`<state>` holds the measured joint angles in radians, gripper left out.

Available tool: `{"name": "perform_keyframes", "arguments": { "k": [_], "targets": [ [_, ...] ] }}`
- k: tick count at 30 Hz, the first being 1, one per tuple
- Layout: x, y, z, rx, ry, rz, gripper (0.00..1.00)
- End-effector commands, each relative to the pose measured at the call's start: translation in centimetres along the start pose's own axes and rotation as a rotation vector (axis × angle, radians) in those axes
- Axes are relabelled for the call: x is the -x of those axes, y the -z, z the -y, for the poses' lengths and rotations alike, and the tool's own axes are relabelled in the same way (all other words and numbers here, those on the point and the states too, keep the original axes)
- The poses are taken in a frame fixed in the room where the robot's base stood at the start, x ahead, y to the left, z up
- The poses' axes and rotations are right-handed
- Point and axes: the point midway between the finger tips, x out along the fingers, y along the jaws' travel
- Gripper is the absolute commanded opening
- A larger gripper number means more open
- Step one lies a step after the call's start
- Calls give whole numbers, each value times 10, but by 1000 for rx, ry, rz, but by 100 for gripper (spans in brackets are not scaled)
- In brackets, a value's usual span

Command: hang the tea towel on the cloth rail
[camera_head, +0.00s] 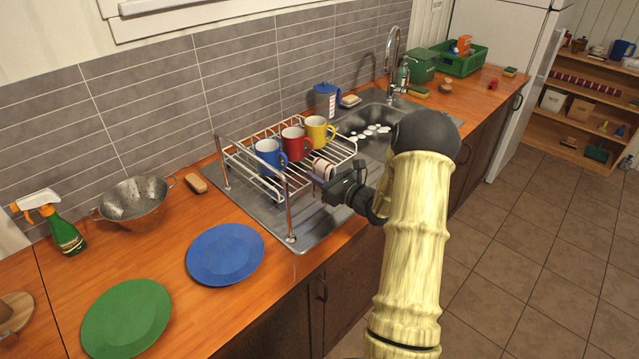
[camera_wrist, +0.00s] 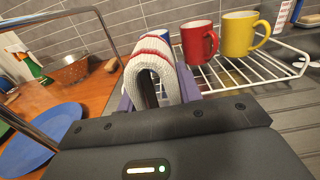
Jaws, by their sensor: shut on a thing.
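The tea towel (camera_head: 324,167) is white with red stripes and hangs folded in a narrow loop from my gripper. In the wrist view the towel (camera_wrist: 152,62) arches up between the two purplish fingers. My gripper (camera_head: 321,181) is shut on it, above the near side of the dish rack. The cloth rail (camera_head: 250,159) is a chrome bar on two posts at the left end of the draining board. It also shows at the left of the wrist view (camera_wrist: 50,14). The towel is to the right of the rail and appears apart from it. The rail looks bare.
The white wire dish rack (camera_head: 340,149) holds blue (camera_head: 270,156), red (camera_head: 294,144) and yellow (camera_head: 319,131) mugs close behind the towel. A blue plate (camera_head: 225,254), green plate (camera_head: 127,319) and colander (camera_head: 134,199) are on the counter left of the rail.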

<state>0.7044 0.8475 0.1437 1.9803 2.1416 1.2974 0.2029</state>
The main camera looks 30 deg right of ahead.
Motion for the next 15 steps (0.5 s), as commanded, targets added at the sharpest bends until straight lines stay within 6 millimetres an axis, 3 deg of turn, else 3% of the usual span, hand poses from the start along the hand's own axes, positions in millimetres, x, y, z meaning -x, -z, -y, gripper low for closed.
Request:
{"name": "perform_keyframes", "arguments": {
  "k": [6,15],
  "targets": [
    [0,29,0,-4,0,-2,12],
    [-2,32,-3,0,-5,-1,12]
  ]
}}
